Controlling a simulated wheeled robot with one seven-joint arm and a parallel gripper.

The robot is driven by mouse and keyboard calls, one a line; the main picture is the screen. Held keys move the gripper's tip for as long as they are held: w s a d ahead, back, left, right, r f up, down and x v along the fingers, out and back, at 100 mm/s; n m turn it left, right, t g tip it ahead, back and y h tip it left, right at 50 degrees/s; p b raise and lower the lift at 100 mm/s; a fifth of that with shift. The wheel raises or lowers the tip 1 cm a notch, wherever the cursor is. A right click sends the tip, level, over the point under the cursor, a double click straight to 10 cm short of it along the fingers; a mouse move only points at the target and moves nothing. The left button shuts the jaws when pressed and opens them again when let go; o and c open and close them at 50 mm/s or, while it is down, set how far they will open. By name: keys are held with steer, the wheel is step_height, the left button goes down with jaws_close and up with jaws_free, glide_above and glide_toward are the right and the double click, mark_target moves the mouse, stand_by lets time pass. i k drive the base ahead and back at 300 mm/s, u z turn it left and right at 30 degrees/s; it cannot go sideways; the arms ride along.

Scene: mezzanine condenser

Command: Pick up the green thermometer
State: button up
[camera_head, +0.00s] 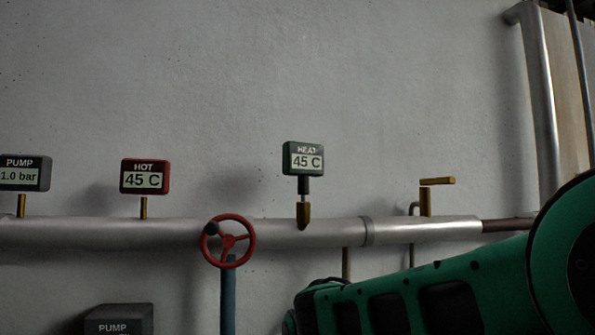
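The green thermometer (303,158) is a small box with a pale display reading "HEAT 45 C". It stands upright above the silver pipe on a short dark green stem. Under the stem is a pointed brass piece (303,214) that overlaps the pipe's front. Whether that piece is fixed to the pipe or to the thermometer I cannot tell. Nothing touches the thermometer's box. A green and black part of my arm fills the lower right, below and to the right of the thermometer. My gripper does not show in this view.
The silver pipe (390,230) runs across the wall. Left of the thermometer are a red "HOT 45 C" gauge (145,177), a dark "PUMP 1.0 bar" gauge (24,173) and a red handwheel (229,241). A brass lever valve (430,195) stands to the right. The wall above is clear.

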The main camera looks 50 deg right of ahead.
mark_target(304, 161)
steer(key=z, duration=2.25)
steer(key=k, duration=0.5)
